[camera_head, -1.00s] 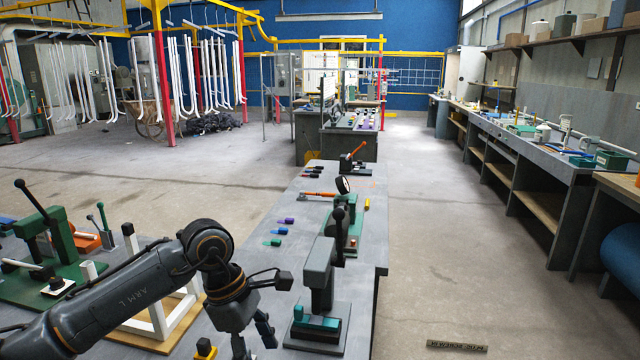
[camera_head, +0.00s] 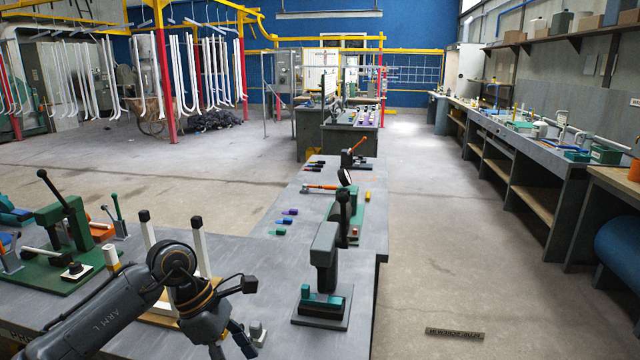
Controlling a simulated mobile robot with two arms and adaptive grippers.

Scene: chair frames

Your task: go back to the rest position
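My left arm (camera_head: 110,305) comes in from the lower left over the grey workbench (camera_head: 255,275). Its gripper (camera_head: 231,350) points down near the bottom edge, its two fingers apart with nothing seen between them. A white chair frame (camera_head: 201,245) with black-tipped upright legs stands on a wooden board just behind the arm, which hides part of it. My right gripper is not in view.
A grey press (camera_head: 324,260) with a teal block at its base stands to the right of the gripper. A green press (camera_head: 62,222) stands at the left. Small coloured parts (camera_head: 288,212) lie farther along the bench.

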